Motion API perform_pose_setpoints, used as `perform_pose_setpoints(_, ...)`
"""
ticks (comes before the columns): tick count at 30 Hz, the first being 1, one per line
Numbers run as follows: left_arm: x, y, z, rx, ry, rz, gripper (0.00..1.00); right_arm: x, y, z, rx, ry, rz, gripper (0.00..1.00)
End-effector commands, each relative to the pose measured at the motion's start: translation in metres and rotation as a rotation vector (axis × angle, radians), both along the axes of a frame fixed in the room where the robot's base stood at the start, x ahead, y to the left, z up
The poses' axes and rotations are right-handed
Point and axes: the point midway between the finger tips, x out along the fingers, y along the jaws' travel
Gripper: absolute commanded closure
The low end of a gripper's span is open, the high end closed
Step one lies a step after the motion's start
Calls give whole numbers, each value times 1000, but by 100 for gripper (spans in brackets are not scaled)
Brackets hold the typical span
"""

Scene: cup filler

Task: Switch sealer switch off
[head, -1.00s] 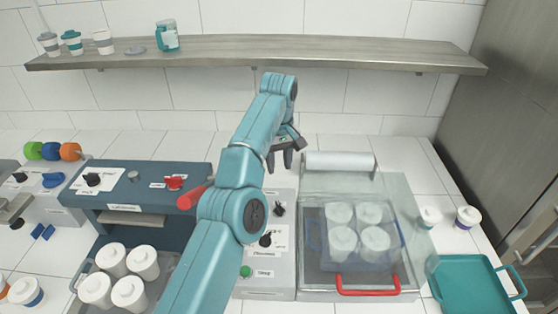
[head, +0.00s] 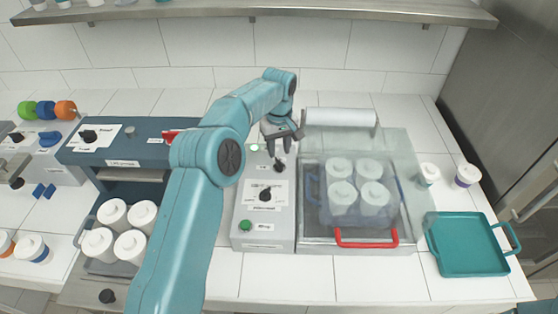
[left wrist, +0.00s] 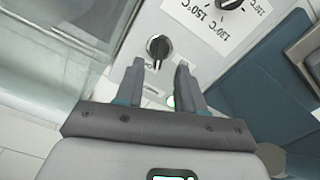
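The sealer switch is a black rotary knob (head: 280,167) at the back of the grey sealer control panel (head: 283,230). In the left wrist view the knob (left wrist: 158,47) shows a pale pointer line and lies just beyond my fingertips, roughly in line with the gap between them. My left gripper (head: 284,147) points down above the knob; its two dark fingers (left wrist: 160,72) are apart with nothing between them. I cannot tell whether a finger touches the knob. A green lamp (head: 254,147) is lit near the switch. My right gripper is not in view.
A temperature knob (head: 265,194) and a green button (head: 245,225) sit nearer the front of the panel. The sealer's clear lid (head: 400,150), with a red handle (head: 366,241), covers several white cups at right. A blue machine (head: 110,150) stands at left, a teal tray (head: 470,262) at right.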

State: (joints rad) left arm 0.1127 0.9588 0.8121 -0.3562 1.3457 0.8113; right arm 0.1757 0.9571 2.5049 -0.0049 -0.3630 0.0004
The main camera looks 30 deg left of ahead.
Motion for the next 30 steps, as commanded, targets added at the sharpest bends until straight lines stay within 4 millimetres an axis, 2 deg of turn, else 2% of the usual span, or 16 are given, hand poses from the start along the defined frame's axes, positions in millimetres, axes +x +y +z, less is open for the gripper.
perform_pose_setpoints(1, 0, 0, -20, 0, -1, 0, 62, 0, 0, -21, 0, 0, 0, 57)
perform_pose_setpoints(6, 0, 0, -41, 1, -2, 0, 62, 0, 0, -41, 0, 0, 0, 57)
perform_pose_setpoints(11, 0, 0, -49, 1, -2, 0, 62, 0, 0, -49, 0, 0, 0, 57)
perform_pose_setpoints(20, 0, 0, -49, 0, -1, 0, 62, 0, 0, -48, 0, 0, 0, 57)
perform_pose_setpoints(21, 0, 0, -49, 0, -1, 0, 68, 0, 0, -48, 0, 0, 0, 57)
perform_pose_setpoints(24, 0, 0, -49, 0, -1, 0, 100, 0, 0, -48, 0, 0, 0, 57)
perform_pose_setpoints(30, 0, 0, -49, 0, -1, 2, 100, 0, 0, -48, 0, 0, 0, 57)
